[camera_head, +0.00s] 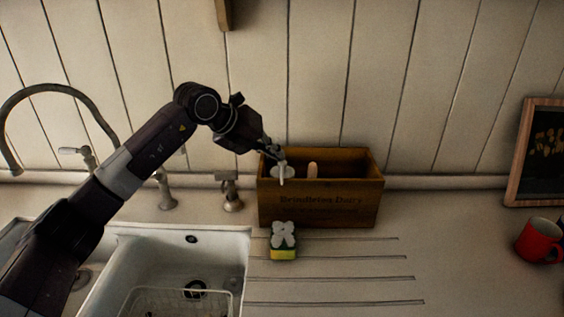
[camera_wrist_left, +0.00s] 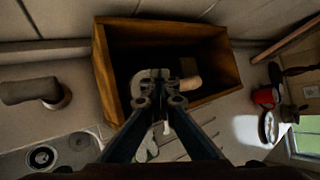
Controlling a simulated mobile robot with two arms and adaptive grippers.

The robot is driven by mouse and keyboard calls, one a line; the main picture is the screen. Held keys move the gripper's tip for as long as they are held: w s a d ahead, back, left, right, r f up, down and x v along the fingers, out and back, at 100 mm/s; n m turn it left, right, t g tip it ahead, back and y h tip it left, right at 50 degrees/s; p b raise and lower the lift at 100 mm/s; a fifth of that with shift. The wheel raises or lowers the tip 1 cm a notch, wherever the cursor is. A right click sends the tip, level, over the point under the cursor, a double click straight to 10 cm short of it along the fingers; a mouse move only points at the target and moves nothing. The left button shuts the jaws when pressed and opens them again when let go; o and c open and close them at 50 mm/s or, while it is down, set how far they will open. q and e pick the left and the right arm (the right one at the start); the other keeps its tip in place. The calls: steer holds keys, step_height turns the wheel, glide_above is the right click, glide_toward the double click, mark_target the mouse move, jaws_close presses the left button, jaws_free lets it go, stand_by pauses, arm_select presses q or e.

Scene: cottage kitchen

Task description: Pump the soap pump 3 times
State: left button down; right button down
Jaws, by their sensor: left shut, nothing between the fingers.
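A wooden box (camera_head: 330,206) with dark lettering stands on the counter against the wall; it also shows in the wrist view (camera_wrist_left: 113,75). The white soap pump (camera_head: 281,173) is inside its left part, with its spout toward the front. In the wrist view the white pump head (camera_wrist_left: 148,78) shows just beyond the fingertips, partly covered by them; its body is hidden in the box. My left gripper (camera_head: 277,150) is shut and empty, angled down over the pump head. I cannot tell whether it touches the pump. My right gripper is not in view.
A tan handle (camera_head: 312,168) sticks up in the box, right of the pump. A sponge (camera_head: 284,252) lies in front of the box. The white sink (camera_head: 240,262) and taps (camera_head: 231,195) are left. A red mug (camera_head: 538,240) and frame (camera_head: 520,155) stand right.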

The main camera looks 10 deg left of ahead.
arm_select(q)
steer(key=shift+r, duration=0.25)
step_height(320, 180, up, 6)
steer(key=p, duration=0.4)
stand_by(0.4)
steer(key=shift+r, duration=0.1)
stand_by(0.6)
stand_by(1.0)
